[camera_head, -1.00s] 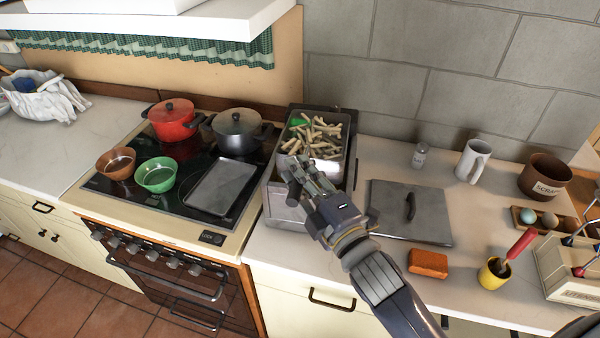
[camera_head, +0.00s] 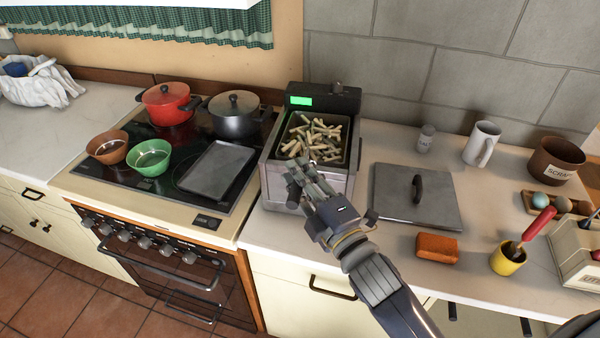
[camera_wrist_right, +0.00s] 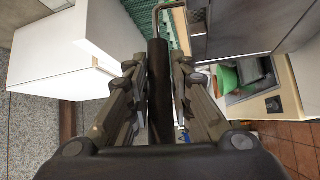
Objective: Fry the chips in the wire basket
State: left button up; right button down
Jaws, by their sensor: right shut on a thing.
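The wire basket (camera_head: 347,158) holds a heap of pale chips (camera_head: 314,138) and sits within the opening of the deep fryer (camera_head: 278,196). How far the chips are down in the oil cannot be seen. My right gripper (camera_head: 301,175) is at the front of the fryer, shut on the basket's handle. In the right wrist view the black handle (camera_wrist_right: 159,92) stands between the two fingers. In the head view my fingers hide most of it. The fryer's green display (camera_head: 301,101) is lit at the back. My left gripper is not in view.
A grey lid (camera_head: 412,207) lies right of the fryer, with an orange sponge (camera_head: 437,247) in front. The hob at left carries a red pot (camera_head: 167,106), a grey pot (camera_head: 233,120), two bowls and a tray (camera_head: 217,167). A mug (camera_head: 481,145) stands at the back right.

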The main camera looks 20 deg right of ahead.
jog(key=shift+f+b, duration=1.4)
jog(key=shift+f, duration=0.65)
dwell(6.0)
